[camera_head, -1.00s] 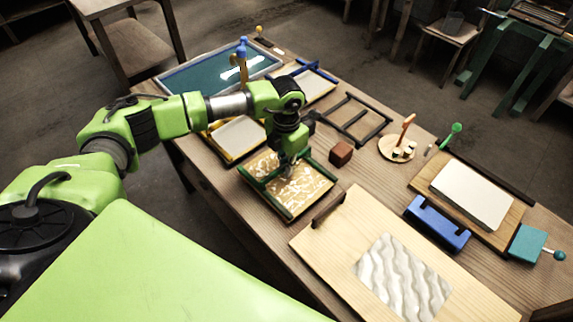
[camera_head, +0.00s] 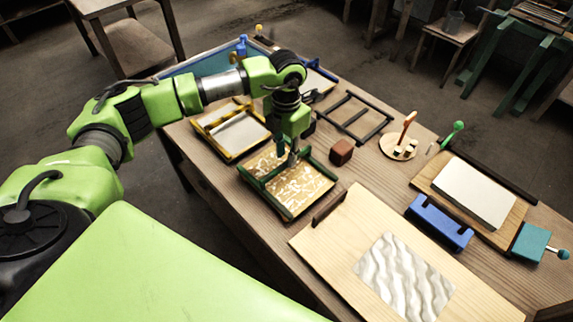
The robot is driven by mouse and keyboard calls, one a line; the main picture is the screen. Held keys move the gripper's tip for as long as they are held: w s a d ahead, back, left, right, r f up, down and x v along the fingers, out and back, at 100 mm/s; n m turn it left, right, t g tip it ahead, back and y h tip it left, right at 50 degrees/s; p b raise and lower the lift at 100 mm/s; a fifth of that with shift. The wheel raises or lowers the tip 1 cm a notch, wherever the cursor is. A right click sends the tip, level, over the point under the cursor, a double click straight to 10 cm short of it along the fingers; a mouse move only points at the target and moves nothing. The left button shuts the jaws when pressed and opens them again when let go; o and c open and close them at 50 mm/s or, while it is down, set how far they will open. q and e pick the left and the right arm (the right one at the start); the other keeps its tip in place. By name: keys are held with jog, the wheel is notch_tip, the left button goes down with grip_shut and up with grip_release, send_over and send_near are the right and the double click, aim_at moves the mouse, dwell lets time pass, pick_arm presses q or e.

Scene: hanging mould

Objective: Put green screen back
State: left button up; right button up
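The green screen (camera_head: 303,190) is a green-framed tray with a tan and white mottled surface. My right gripper is not in view.
A yellow-framed screen (camera_head: 236,134) lies just left of the green one. A black rack (camera_head: 355,117), a brown block (camera_head: 341,152) and a light board (camera_head: 334,243) with a wavy sheet (camera_head: 404,277) lie to the right. A blue vat (camera_head: 190,66) is at the back.

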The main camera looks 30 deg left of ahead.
aim_at(286, 162)
pick_arm(q)
notch_tip(286, 162, up, 7)
jog(key=b, duration=0.1)
jog(key=shift+s, duration=0.1)
dwell(0.6)
